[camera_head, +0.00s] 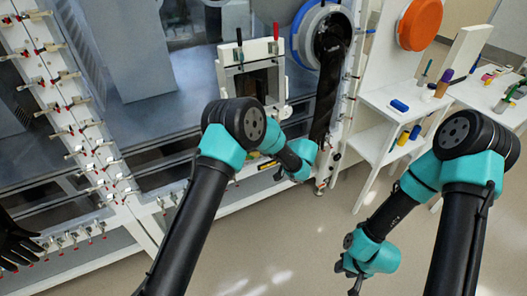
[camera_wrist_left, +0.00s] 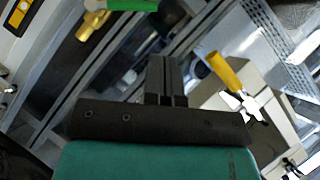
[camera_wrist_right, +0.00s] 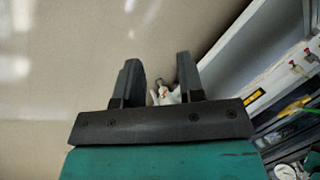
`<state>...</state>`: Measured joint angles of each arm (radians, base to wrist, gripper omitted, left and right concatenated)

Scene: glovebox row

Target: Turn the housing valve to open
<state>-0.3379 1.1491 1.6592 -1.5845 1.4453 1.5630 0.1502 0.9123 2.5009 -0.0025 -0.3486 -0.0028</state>
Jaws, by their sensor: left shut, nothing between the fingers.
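In the left wrist view a yellow lever handle (camera_wrist_left: 222,72) sits on a pale metal fitting (camera_wrist_left: 250,103), right of my left gripper. A green handle (camera_wrist_left: 132,4) beside a brass fitting (camera_wrist_left: 92,24) is cut off at the top edge. I cannot tell which of these is the housing valve. My left gripper (camera_wrist_left: 166,82) has its fingers together and empty, apart from both handles; the head view hides its fingertips behind my arm. My right gripper (camera_wrist_right: 157,75) has its fingers wide apart and empty; it hangs low over the floor in the head view (camera_head: 353,284).
The glovebox front (camera_head: 130,215) with several red-tipped clamps fills the left. A small antechamber door (camera_head: 222,75) and a blue-ringed port (camera_head: 296,40) with a hanging black glove stand mid-back. White shelves (camera_head: 372,145) hold small items. The floor (camera_head: 300,235) is clear.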

